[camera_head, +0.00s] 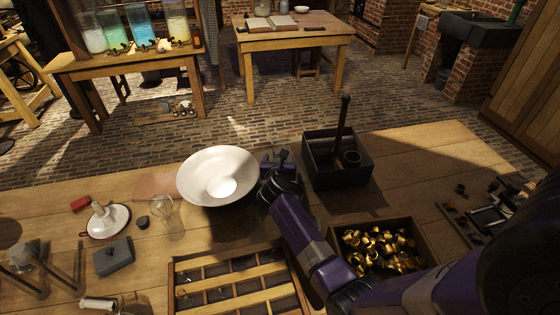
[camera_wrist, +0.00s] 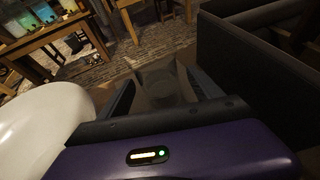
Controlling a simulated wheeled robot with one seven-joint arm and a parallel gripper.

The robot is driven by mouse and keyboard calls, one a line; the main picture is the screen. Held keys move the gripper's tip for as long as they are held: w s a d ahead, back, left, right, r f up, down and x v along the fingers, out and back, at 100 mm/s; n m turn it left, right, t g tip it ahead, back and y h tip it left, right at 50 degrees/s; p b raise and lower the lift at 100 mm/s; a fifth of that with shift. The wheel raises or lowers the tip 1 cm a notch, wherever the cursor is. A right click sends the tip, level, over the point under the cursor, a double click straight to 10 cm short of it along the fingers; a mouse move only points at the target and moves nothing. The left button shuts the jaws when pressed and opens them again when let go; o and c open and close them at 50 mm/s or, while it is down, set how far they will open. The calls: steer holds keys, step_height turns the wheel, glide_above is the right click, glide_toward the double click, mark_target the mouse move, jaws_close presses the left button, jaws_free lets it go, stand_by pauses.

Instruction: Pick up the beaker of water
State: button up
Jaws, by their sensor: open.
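My gripper (camera_head: 274,162) is open above the table, between the white bowl and the dark box; its fingers also show in the wrist view (camera_wrist: 163,88). A dim, see-through vessel, seemingly the beaker (camera_wrist: 160,78), stands between or just beyond the open fingers in the wrist view. I cannot tell its water level or whether a finger touches it. In the head view my gripper hides that spot. Another clear glass vessel (camera_head: 168,220) stands on the table left of the bowl; I cannot tell whether it holds water.
The white bowl (camera_head: 205,178) is close on the left, also in the wrist view (camera_wrist: 40,130). A dark open box (camera_head: 318,178) with an upright rod is close on the right. A divided wooden tray (camera_head: 172,285) and a box of brass pieces (camera_head: 420,225) lie nearer.

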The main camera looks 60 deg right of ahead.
steer(key=shift+w+d+f, duration=0.25)
steer(key=shift+w+d, duration=0.05)
steer(key=shift+d, duration=0.25)
steer(key=shift+c, duration=0.4)
steer(key=c, duration=1.5)
steer(key=shift+r, duration=0.15)
